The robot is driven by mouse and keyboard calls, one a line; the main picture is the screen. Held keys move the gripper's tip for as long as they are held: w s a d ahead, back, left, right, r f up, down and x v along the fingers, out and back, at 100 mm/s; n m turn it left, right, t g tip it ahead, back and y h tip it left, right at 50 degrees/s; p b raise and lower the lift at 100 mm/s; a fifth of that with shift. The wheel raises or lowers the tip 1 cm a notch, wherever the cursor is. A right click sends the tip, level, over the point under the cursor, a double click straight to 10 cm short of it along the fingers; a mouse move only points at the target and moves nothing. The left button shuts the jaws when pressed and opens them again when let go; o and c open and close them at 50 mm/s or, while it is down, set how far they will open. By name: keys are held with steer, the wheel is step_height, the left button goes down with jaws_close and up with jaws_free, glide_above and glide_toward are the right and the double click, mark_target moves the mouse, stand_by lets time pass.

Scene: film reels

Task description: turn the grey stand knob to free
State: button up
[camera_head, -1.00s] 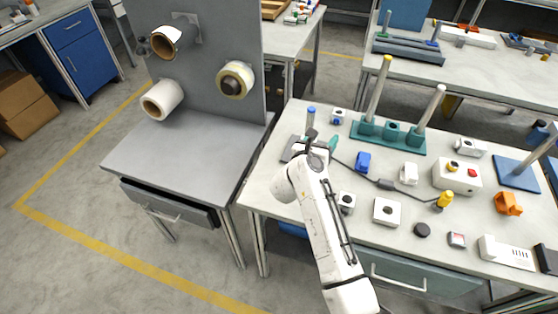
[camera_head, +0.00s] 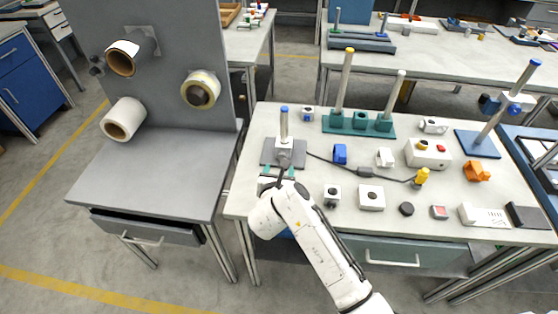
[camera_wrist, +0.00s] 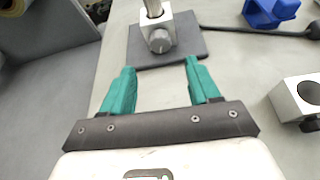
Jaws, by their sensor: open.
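The grey stand has an upright metal post (camera_head: 284,125) with a blue cap and a dark grey base plate (camera_head: 298,146). It stands on the left part of the bench. In the wrist view, a light metal block holds the post (camera_wrist: 153,9), and the round grey knob (camera_wrist: 160,41) faces my gripper. The base plate (camera_wrist: 190,48) lies beneath it. My gripper (camera_head: 279,172) is on the near side of the stand. In the wrist view, its teal fingers (camera_wrist: 160,66) are open and empty, with the knob ahead between them, apart from both. The knob's marking is not legible.
A black cable with an inline box (camera_head: 364,172) runs right from the stand. A blue block (camera_head: 340,154), a white block with a hole (camera_head: 371,198) and a teal stand base (camera_head: 357,125) are nearby. A grey reel table (camera_head: 145,175) is left, across a narrow gap.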

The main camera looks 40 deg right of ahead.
mark_target(282, 156)
steer(key=x, duration=0.7)
steer(key=shift+w+d+f, duration=0.15)
steer(key=shift+d, duration=0.15)
